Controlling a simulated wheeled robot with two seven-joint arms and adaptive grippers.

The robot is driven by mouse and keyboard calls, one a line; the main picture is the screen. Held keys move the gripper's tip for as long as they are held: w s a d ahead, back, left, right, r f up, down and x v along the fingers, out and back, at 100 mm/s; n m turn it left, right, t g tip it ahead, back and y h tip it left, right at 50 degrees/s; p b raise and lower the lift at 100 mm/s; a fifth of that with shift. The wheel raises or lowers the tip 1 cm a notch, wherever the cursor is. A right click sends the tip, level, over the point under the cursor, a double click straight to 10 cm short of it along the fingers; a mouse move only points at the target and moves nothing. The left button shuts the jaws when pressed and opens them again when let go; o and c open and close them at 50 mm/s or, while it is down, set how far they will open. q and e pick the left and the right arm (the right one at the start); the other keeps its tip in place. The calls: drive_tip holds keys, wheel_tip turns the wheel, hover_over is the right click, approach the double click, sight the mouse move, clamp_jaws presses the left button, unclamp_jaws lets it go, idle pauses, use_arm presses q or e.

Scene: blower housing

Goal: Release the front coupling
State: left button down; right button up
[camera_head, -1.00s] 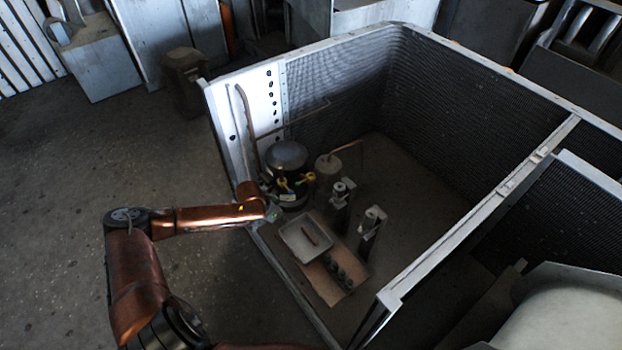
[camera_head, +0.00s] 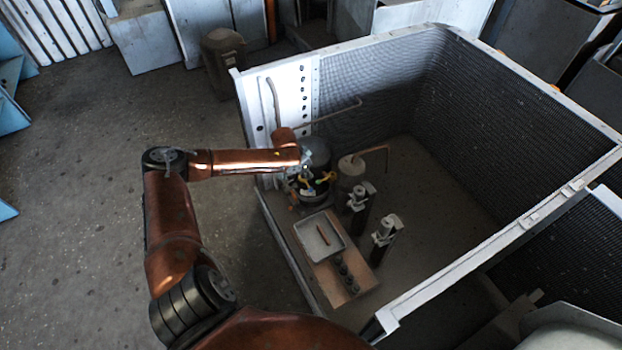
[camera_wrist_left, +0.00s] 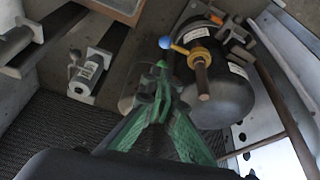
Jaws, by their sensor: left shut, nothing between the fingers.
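A dark round compressor (camera_head: 316,152) stands inside the housing, with yellow fittings (camera_head: 327,178) on its near side. In the left wrist view, the dark compressor (camera_wrist_left: 232,98) shows a yellow coupling (camera_wrist_left: 194,52) with a blue end (camera_wrist_left: 165,43) and a short brown pipe (camera_wrist_left: 203,80). I cannot tell which fitting is the front coupling. My left gripper (camera_head: 306,163) is at the compressor's left side, partly hidden by my arm. In the left wrist view, its green fingers (camera_wrist_left: 161,72) are closed and empty, beside the yellow coupling and apart from it.
A grey tray (camera_head: 336,245) and several dark round pieces (camera_head: 345,273) are on a brown board (camera_head: 318,268). Two upright metal-topped pieces (camera_head: 385,232) stand to the right. The housing's frame rail (camera_head: 470,262) and mesh walls (camera_head: 510,120) surround them. The housing floor at right is clear.

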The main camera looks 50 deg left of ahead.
sight(310, 189)
use_arm(q)
drive_tip(key=b+x, duration=0.1)
drive_tip(key=x, duration=0.3)
drive_tip(key=shift+s, duration=0.15)
drive_tip(key=b+x, duration=0.2)
drive_tip(key=x, duration=0.3)
use_arm(e)
drive_tip(key=w, duration=0.5)
drive_tip(key=shift+w+a+f, duration=0.3)
drive_tip(key=shift+a+f, duration=0.1)
drive_tip(key=shift+w, duration=0.1)
